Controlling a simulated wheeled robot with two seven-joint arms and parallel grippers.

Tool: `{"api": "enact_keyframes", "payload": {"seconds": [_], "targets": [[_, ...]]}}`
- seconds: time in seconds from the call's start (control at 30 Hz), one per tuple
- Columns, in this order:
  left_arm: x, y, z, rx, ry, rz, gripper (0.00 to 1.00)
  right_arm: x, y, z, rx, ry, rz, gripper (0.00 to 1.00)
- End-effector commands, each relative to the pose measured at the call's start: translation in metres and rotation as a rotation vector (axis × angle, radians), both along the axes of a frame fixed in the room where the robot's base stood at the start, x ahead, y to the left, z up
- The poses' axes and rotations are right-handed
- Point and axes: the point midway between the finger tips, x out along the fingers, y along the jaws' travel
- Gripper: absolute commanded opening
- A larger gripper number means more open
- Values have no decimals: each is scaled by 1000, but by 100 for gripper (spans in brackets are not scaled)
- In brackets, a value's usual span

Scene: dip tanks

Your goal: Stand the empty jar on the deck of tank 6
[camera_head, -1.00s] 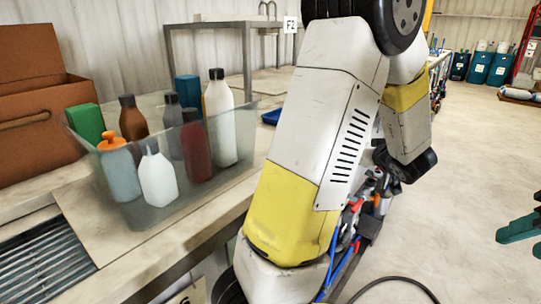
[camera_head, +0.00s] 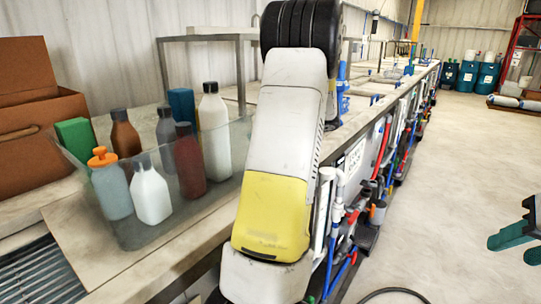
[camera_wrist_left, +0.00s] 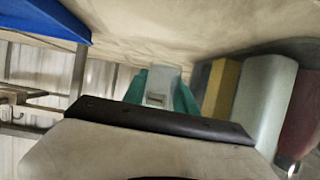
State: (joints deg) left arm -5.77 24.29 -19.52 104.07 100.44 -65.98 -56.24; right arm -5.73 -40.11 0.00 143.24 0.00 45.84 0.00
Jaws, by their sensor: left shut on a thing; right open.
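My left arm fills the middle of the head view and hides its own gripper there. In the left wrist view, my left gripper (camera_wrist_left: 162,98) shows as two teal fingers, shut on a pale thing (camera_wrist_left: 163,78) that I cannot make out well. I cannot tell whether it is the empty jar. My right gripper (camera_head: 514,238) is open at the right edge of the head view, above the floor. A long row of tanks (camera_head: 395,85) runs away behind my left arm. I cannot tell which one is tank 6.
A clear bin (camera_head: 190,215) with several bottles stands on the bench at left, next to a brown box (camera_head: 30,145). A metal-legged table (camera_head: 205,38) stands behind. Pipes and hoses (camera_head: 370,190) line the tank fronts. The floor (camera_head: 440,180) at right is mostly clear.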

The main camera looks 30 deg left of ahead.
Motion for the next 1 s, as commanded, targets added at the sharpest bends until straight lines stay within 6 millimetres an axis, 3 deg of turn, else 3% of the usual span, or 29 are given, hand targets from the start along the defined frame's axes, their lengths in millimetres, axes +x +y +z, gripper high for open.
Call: {"api": "enact_keyframes", "payload": {"seconds": [0.47, 0.83, 0.87, 0.97, 1.0], "targets": [[0, 0, -54, 1, 2, -1, 0, 0, 0, 0, 0, 0, 0, 41], [0, 0, -59, 1, -1, -2, 0, 0, 0, 0, 0, 0, 0, 41], [0, 0, -59, 1, -1, -2, 36, 0, 0, 0, 0, 0, 0, 41], [0, 0, -58, 0, -2, -1, 55, 0, 0, 0, 0, 0, 0, 41], [0, 0, -58, 0, -2, -1, 55, 0, 0, 0, 0, 0, 0, 41]]}}
